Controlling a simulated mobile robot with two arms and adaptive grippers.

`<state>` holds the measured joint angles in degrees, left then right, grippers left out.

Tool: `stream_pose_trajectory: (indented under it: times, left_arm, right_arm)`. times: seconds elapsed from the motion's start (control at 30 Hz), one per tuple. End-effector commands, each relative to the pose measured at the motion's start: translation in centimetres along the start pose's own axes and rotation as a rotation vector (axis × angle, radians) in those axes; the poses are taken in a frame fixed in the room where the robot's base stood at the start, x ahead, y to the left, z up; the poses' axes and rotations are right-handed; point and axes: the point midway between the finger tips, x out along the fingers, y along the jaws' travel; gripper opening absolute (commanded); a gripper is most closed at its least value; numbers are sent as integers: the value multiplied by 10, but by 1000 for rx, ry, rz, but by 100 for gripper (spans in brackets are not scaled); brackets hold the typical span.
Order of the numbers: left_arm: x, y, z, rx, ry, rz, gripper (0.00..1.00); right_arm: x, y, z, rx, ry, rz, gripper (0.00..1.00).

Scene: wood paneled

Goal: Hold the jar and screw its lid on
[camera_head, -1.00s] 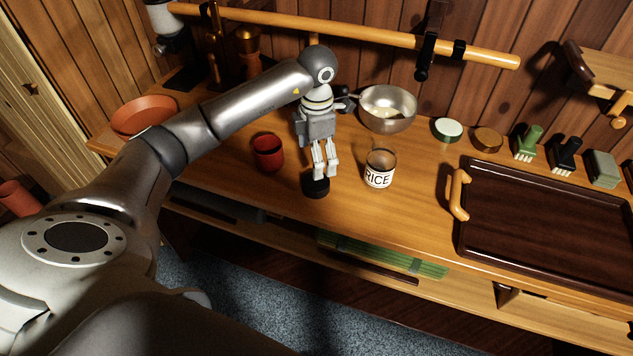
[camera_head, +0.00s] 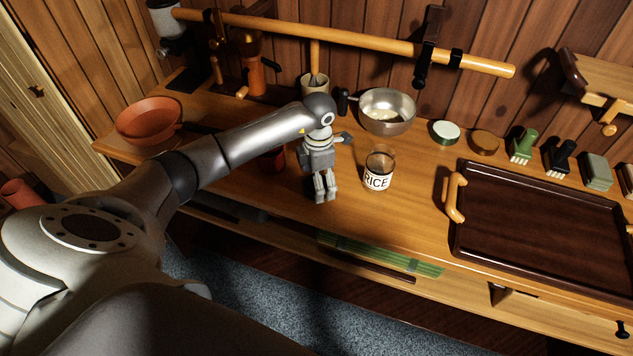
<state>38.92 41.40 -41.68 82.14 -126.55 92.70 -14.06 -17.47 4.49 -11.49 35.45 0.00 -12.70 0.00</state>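The clear glass jar (camera_head: 378,172) with a white RICE label stands upright on the wooden counter, with its top uncovered. My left gripper (camera_head: 325,198) points down just left of the jar, apart from it, with its fingertips low by the counter. Its fingers look close together, but I cannot tell whether they are shut or hold anything. My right gripper is not in view.
A metal bowl (camera_head: 387,111) stands behind the jar. A dark tray (camera_head: 540,225) fills the right side. A red cup (camera_head: 272,160) is partly hidden by my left arm. Brushes and blocks line the back right. Counter between jar and tray is free.

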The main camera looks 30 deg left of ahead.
Motion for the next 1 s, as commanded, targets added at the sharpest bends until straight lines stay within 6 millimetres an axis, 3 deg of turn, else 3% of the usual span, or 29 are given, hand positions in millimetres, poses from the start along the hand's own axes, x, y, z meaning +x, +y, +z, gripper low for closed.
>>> stream_pose_trajectory:
  times: [0.4,0.7,1.0]
  left_arm:
    - [5,0,0,1,-1,1,87]
    - [5,0,0,1,-1,1,49]
    - [4,0,0,1,-1,1,48]
  right_arm:
    - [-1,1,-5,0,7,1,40]
    - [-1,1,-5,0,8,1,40]
    - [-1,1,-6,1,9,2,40]
